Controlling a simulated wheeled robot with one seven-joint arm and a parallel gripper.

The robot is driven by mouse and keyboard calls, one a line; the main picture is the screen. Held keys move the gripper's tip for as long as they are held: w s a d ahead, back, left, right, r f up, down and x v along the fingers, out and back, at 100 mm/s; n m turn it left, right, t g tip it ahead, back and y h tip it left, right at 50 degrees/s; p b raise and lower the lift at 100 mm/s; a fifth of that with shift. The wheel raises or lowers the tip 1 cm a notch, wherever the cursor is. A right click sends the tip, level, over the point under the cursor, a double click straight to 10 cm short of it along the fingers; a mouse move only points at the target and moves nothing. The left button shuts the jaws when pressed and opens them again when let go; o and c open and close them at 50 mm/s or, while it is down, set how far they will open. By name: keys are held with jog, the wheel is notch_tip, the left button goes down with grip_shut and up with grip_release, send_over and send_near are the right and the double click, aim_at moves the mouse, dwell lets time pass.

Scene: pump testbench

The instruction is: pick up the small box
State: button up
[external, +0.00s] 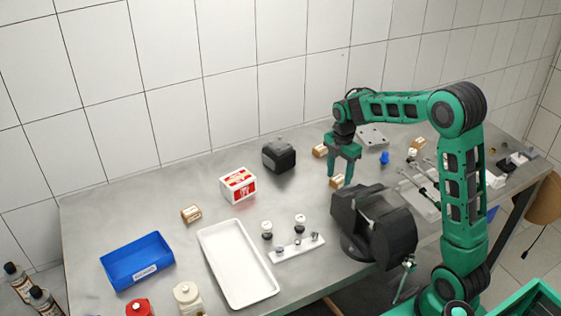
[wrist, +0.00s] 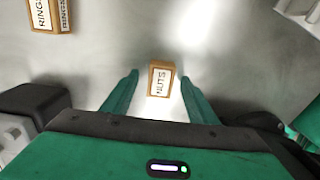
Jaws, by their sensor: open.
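A small box (wrist: 160,80) with a white label reading "NUTS" lies on the metal table between my fingertips in the wrist view. In the external view this small box (external: 338,181) sits just below my gripper (external: 343,172). My gripper also shows in the wrist view (wrist: 160,85), with its two green fingers apart, one on each side of the box. The fingers are open and a gap shows on both sides. A second small box (wrist: 48,14), with a label starting "RING", lies at the upper left of the wrist view; it appears behind my gripper in the external view (external: 320,150).
A black pump or motor (external: 372,225) stands close in front of my gripper. A black device (external: 279,155), a red and white carton (external: 238,184), another small box (external: 191,214), a white tray (external: 205,245) and a blue bin (external: 137,261) stand to the left. The wall runs behind.

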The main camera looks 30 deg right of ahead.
jog(key=shift+c, duration=0.7)
jog(key=c, duration=1)
jog(key=shift+r, duration=0.1)
